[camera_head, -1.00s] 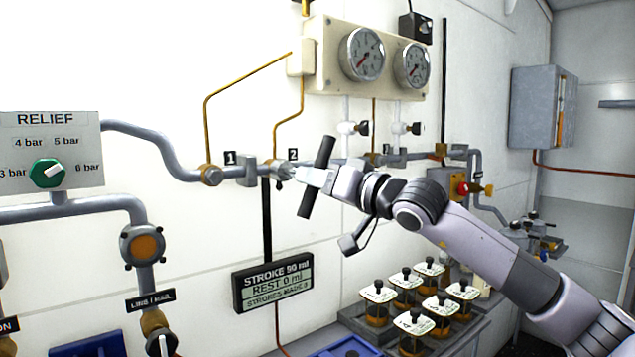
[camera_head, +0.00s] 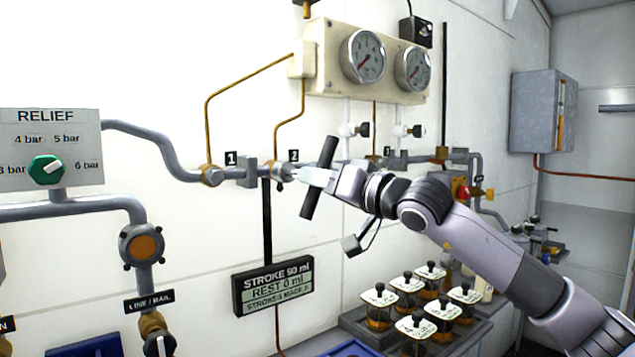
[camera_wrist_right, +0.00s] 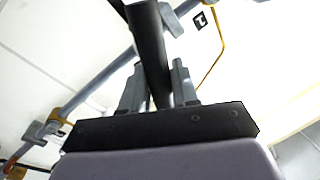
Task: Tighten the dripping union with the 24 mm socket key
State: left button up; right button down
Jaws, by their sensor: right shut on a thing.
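The socket key shows as a black crossbar handle (camera_head: 328,151), steeply tilted, with its head pointing left at the wall pipe. My right gripper (camera_head: 315,178) is shut on the key. In the right wrist view the black bar (camera_wrist_right: 150,45) runs between the two grey fingers (camera_wrist_right: 157,88). The key's head is at the brass-coloured union by label 2 (camera_head: 274,167); whether it is fully seated is too small to tell. Another union (camera_head: 210,175) sits by label 1, and label 3 is partly behind my gripper. No drip is discernible. My left gripper is out of view.
Two gauges (camera_head: 363,56) hang above the pipe. A stroke display (camera_head: 273,285) reading REST 0 ml hangs below. The relief panel (camera_head: 50,150) is at left. Several lidded jars (camera_head: 415,328) stand on the bench under my right arm. A grey cabinet (camera_head: 543,110) is at right.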

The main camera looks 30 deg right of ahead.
jog(key=shift+a+r+b+v, duration=0.15)
jog(key=shift+b+v, duration=0.35)
jog(key=shift+v, duration=0.4)
jog(key=shift+a+r+b+v, duration=0.1)
jog(key=shift+a+b+v, duration=0.1)
jog(key=shift+b+v, duration=0.45)
jog(key=shift+a+r+b+v, duration=0.15)
jog(key=shift+b+v, duration=0.15)
jog(key=shift+v, duration=0.8)
jog(key=shift+s, duration=0.15)
jog(key=shift+f, duration=0.1)
jog(key=a+r+b+v, duration=0.1)
jog(key=b+v, duration=0.4)
jog(key=v, duration=0.5)
jog(key=s+a+r+b+v, duration=0.1)
jog(key=a+b+v, duration=0.2)
jog(key=b+v, duration=0.3)
jog(key=v, duration=0.5)
jog(key=shift+s, duration=0.35)
jog(key=shift+d, duration=0.1)
